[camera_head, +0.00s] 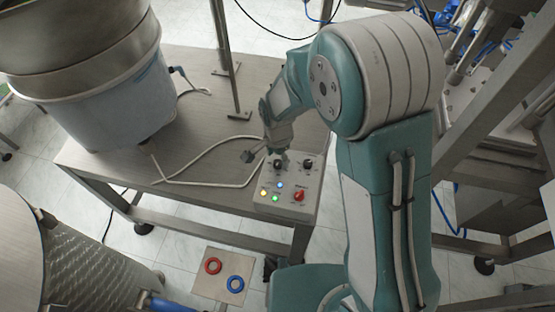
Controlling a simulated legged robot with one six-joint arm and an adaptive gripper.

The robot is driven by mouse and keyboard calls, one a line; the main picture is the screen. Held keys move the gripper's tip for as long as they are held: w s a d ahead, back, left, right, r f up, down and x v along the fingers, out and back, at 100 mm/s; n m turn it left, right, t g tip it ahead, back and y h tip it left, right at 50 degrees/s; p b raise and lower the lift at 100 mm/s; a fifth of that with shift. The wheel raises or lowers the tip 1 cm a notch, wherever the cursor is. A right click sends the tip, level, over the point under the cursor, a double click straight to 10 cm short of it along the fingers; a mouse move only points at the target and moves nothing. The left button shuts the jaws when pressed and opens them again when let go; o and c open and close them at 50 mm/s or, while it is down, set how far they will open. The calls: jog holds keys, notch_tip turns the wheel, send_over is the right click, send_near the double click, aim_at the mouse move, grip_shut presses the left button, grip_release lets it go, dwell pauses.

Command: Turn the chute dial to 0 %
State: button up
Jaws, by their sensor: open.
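A light control box (289,191) sits at the front edge of the metal table. It carries a black dial (307,164) at the back right and another dark dial (278,163) at the back left. A red knob (299,196) and several small lit buttons are in front. My gripper (268,158) is open, pointing down at the back left of the box, close to the left dial. I cannot tell whether it touches that dial. The dial markings are too small to read, and which one is the chute dial cannot be told.
A large bowl feeder (95,85) stands on the table (190,110) at the left. Pale cables (200,183) lie across the tabletop. A metal post (229,70) rises behind. A panel with a red ring (213,266) and a blue ring (235,284) is below. Frames stand at the right.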

jog(key=shift+f, duration=0.95)
jog(key=shift+d, duration=0.1)
grip_shut()
